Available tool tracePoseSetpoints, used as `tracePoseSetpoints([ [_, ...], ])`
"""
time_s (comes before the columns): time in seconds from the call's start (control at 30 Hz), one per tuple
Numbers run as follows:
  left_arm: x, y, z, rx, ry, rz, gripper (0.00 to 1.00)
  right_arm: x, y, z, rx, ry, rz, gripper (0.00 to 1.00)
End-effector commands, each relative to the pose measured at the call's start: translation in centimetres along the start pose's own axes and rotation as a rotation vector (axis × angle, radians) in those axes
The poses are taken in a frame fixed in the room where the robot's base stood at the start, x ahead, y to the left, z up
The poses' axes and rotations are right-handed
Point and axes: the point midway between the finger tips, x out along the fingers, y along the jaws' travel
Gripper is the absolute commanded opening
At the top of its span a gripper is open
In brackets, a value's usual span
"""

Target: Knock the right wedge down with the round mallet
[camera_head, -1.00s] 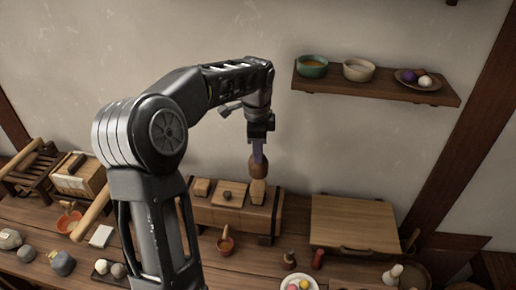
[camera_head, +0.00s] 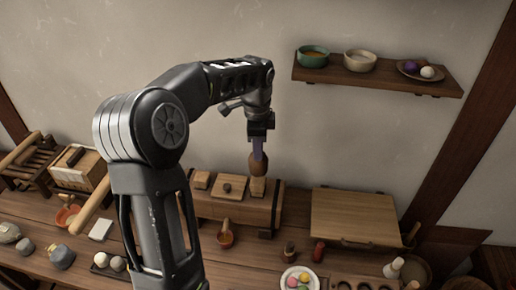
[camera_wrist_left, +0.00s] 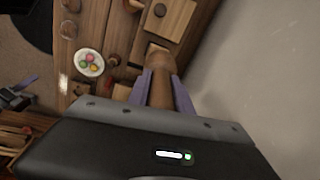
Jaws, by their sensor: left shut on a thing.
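My left gripper (camera_head: 259,145) is shut on the round mallet (camera_head: 258,164), which hangs head down. The left wrist view also shows the mallet (camera_wrist_left: 162,64) between the purple fingers. The right wedge (camera_head: 258,188) is a pale wooden piece standing at the right end of the wooden press block (camera_head: 242,213). The mallet head is just over it; whether they touch I cannot tell. The left wedge (camera_head: 202,180) stands at the block's other end, a knobbed piece (camera_head: 231,187) between them. My right gripper (camera_wrist_left: 18,97) shows small and dark at the left wrist view's left edge, its jaws unclear.
A wooden board box (camera_head: 355,217) stands right of the block. A wall shelf (camera_head: 380,78) with bowls is above right. My left arm hides part of the table.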

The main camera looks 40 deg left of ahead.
Motion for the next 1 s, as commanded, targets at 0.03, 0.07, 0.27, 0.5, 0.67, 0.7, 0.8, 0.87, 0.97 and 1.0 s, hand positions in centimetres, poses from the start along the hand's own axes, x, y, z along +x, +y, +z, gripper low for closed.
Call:
tracePoseSetpoints([
  [0.03, -1.0, -0.1, -0.1, 0.0, 0.001, -0.002, 0.0, -0.8, -0.3, 0.0, 0.0, 0.0, 0.0, 0.0],
  [0.07, -1.1, -0.1, -0.1, 0.0, 0.001, -0.001, 0.0, -0.9, -0.3, 0.0, 0.0, 0.0, 0.0, 0.0],
  [0.27, -1.0, -0.1, 0.0, 0.0, 0.0, -0.001, 0.0, -0.7, -0.2, 0.0, 0.0, 0.0, 0.0, 0.0],
  [0.5, -1.0, -0.1, 0.0, 0.0, 0.0, -0.001, 0.0, -0.7, -0.2, 0.0, 0.0, 0.0, 0.0, 0.0],
  [0.67, 0.2, 0.1, 0.0, 0.0, -0.001, 0.001, 0.0, 0.2, 0.5, 0.0, 0.006, -0.011, 0.01, 0.0],
  [0.7, 1.2, 0.2, 0.1, 0.0, -0.001, 0.002, 0.0, 0.9, 0.6, 0.0, 0.004, -0.009, 0.007, 0.0],
  [0.8, 4.2, 0.6, 0.1, 0.0, -0.001, 0.002, 0.0, 2.9, 1.1, -0.1, 0.001, -0.002, 0.002, 0.0],
  [0.87, 6.0, 0.8, 0.2, 0.0, -0.001, 0.002, 0.0, 4.1, 1.4, -0.1, -0.001, 0.001, -0.002, 0.0],
  [0.97, 4.3, 0.5, 0.1, -0.001, 0.0, -0.001, 0.0, 2.6, 0.9, -0.1, -0.001, 0.002, -0.002, 0.0],
  [1.0, 4.3, 0.5, 0.1, -0.001, 0.0, -0.001, 0.0, 2.6, 0.9, -0.1, -0.001, 0.002, -0.002, 0.0],
])
